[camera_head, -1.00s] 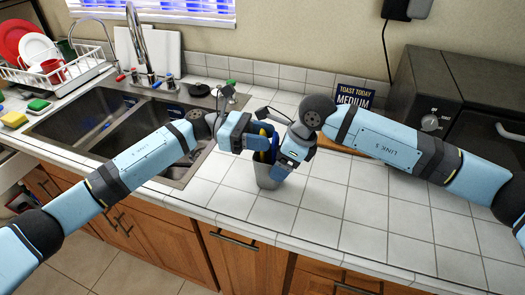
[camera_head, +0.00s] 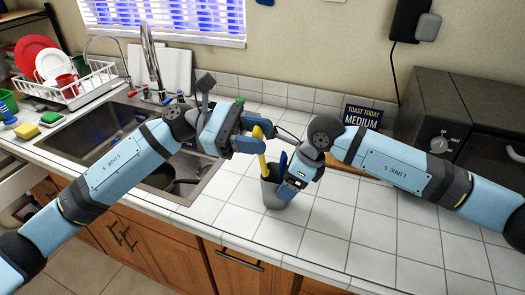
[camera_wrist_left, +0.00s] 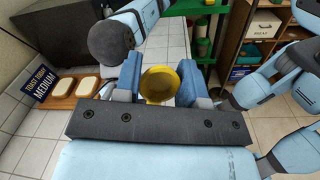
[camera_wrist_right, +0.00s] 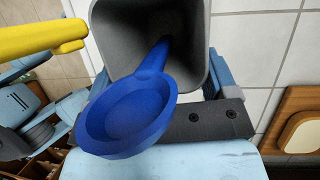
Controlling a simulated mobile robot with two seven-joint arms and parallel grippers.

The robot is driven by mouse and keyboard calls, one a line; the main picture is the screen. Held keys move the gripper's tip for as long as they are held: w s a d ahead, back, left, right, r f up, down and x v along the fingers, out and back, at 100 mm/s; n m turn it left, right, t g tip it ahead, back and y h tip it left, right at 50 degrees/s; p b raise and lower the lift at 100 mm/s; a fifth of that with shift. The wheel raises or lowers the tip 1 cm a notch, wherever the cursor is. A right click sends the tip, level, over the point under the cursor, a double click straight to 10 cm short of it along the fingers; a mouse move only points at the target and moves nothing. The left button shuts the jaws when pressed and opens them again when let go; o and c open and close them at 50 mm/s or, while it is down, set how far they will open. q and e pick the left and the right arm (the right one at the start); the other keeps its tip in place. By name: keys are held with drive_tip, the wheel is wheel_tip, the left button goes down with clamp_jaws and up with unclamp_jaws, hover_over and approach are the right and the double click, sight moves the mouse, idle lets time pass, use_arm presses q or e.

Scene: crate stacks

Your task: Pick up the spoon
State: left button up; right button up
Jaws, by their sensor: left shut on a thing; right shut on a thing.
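A yellow spoon (camera_head: 262,163) is in my left gripper (camera_head: 254,139), with its handle pointing down. Its round bowl (camera_wrist_left: 160,84) sits between the two fingers in the left wrist view. In the right wrist view the free end of its yellow handle (camera_wrist_right: 45,38) shows beside the cup's mouth, outside it. A grey cup (camera_head: 271,196) stands on the tiled counter. My right gripper (camera_head: 289,187) is shut on the cup; its fingers show on both sides of it in the right wrist view. A blue spoon (camera_wrist_right: 127,117) leans in the cup, bowl up.
The sink (camera_head: 95,128) lies left of the cup, with a dish rack (camera_head: 88,88) behind it. A toast sign (camera_head: 361,117) and a dark oven (camera_head: 455,105) stand at the back right. The white tiled counter (camera_head: 345,225) is clear at the front right.

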use_arm(q)
drive_tip(key=s+a+n, duration=0.1)
drive_tip(key=s+a, duration=0.2)
drive_tip(key=s, duration=0.6)
drive_tip(key=s+a+r+n, duration=0.1)
drive_tip(key=s+a+n, duration=0.1)
drive_tip(key=s, duration=0.8)
drive_tip(key=shift+s+a+r+n, duration=0.2)
drive_tip(key=shift+a+n, duration=0.1)
drive_tip(key=shift+a, duration=0.35)
use_arm(e)
drive_tip(key=o, duration=0.9)
drive_tip(key=shift+c, duration=0.2)
drive_tip(key=shift+r, duration=0.1)
drive_tip(key=v, duration=1.1)
drive_tip(key=shift+d+r, duration=0.15)
drive_tip(key=shift+r, duration=0.25)
drive_tip(key=shift+f, duration=0.1)
